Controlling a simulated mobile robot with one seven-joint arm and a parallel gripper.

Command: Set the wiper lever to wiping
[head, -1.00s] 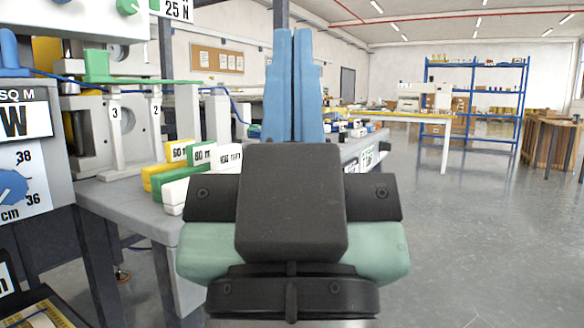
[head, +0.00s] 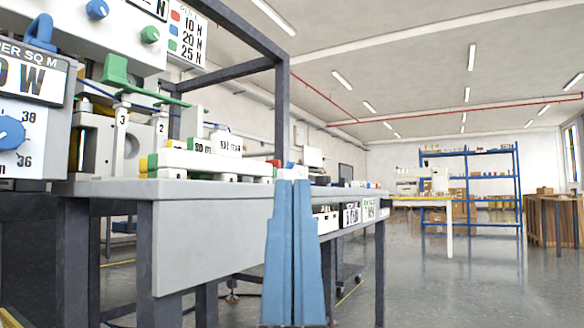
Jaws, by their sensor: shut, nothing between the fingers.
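My gripper (head: 292,172) stands upright with its two blue fingers shut together and empty. It is in front of the grey bench, apart from the machine at the left. No part is plainly marked as the wiper lever. A green lever-like part (head: 116,72) with a flat bar sits on the machine above the posts labelled 3 and 2. A blue upright handle (head: 41,33) stands at the far left above the power sign. I cannot tell which of these, if either, is the wiper lever, or its setting. My gripper touches neither.
The grey bench (head: 215,230) carries several coloured labelled blocks near its front edge. A dark frame post (head: 282,115) rises from the bench behind my fingertips. A blue dial (head: 10,132) is on the machine's left panel. Open floor lies to the right, before blue shelving (head: 470,190).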

